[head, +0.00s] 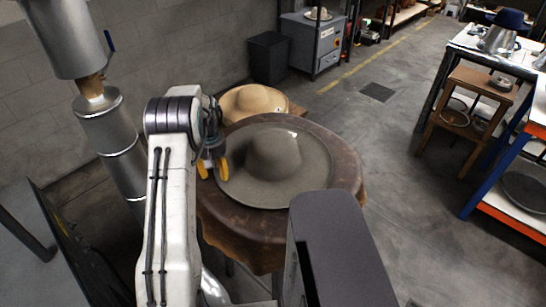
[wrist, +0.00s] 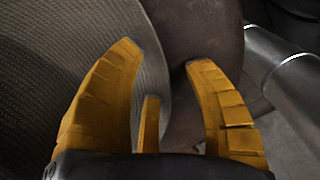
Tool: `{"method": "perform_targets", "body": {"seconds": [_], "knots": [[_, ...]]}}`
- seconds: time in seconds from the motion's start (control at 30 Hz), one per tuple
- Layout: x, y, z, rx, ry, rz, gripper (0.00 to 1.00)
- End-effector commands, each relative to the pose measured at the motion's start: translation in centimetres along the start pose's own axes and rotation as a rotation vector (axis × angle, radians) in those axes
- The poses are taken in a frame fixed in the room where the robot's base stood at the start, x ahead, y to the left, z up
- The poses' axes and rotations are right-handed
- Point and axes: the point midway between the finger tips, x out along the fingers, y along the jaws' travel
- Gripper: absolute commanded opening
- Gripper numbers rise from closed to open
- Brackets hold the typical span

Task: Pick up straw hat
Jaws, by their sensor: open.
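A wide-brimmed, grey-beige hat (head: 274,154) lies crown up on a round table (head: 340,150). Its brim shows a woven, straw-like texture in the wrist view (wrist: 60,45). A paler tan hat (head: 250,101) lies just behind it. My gripper (head: 213,168) is at the left edge of the nearer hat's brim, with yellow fingers pointing down. In the wrist view my gripper (wrist: 165,62) is open, and the brim's edge passes between the spread fingers. Whether any finger touches the brim, I cannot tell.
The table has a brown, leather-like cover (wrist: 200,30). Metal cylinders (head: 110,135) stand close on the left, by the wall. A dark bin (head: 269,57) and a grey cabinet (head: 312,45) are behind. A wooden stand (head: 470,105) is at right. The floor between is clear.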

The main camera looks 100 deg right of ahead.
Motion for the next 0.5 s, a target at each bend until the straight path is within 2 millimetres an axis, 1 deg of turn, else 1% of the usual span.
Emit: {"method": "perform_targets", "body": {"seconds": [0.1,0.3,0.33,0.5], "knots": [[0.32,-0.01,0.00,0.000,0.000,0.000,0.47],[0.36,-0.01,0.00,0.000,0.001,0.000,0.47],[0.35,-0.01,0.00,0.000,0.001,0.000,0.48],[0.33,-0.01,0.00,0.000,0.000,0.000,0.33]]}}
